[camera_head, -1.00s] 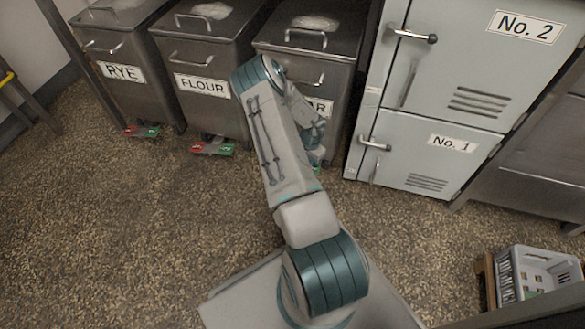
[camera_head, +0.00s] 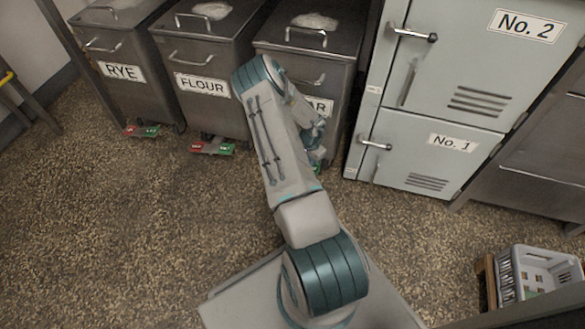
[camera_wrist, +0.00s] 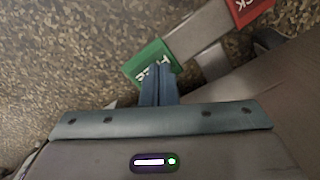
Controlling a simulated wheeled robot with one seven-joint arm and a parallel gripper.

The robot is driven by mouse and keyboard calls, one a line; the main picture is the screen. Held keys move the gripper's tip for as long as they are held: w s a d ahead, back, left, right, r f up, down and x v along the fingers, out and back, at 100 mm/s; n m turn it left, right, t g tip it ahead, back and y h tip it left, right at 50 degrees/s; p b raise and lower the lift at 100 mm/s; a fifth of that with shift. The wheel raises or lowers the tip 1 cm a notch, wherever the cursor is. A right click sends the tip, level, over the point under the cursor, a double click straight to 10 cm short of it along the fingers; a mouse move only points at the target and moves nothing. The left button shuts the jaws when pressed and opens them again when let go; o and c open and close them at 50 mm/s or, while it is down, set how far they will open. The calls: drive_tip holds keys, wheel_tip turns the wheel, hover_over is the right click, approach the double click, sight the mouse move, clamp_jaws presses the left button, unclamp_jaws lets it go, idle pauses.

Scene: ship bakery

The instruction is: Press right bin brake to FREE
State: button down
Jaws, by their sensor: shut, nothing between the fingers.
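The right bin (camera_head: 335,75) is a steel bin whose label, ending in "AR", is partly hidden behind my arm. In the wrist view its brake pedal bar shows, with a green end (camera_wrist: 152,62) and a red end (camera_wrist: 250,10). The green end's lettering is partly covered by my fingers. My gripper (camera_wrist: 158,75) is shut and empty, its fingertips over the green end. I cannot tell whether they touch it. In the head view my arm hides most of this pedal; only a bit of green shows below my wrist.
The RYE bin (camera_head: 120,75) and FLOUR bin (camera_head: 205,90) stand to the left, each with a red and green pedal at its foot. A grey crate (camera_head: 508,280) sits at lower right. The floor in front is clear.

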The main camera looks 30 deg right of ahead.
drive_tip(key=shift+f+b, duration=1.2)
drive_tip(key=shift+f, duration=0.3)
idle(0.4)
drive_tip(key=shift+r, duration=0.1)
drive_tip(key=shift+r+p, duration=2.2)
drive_tip(key=shift+r, duration=1.25)
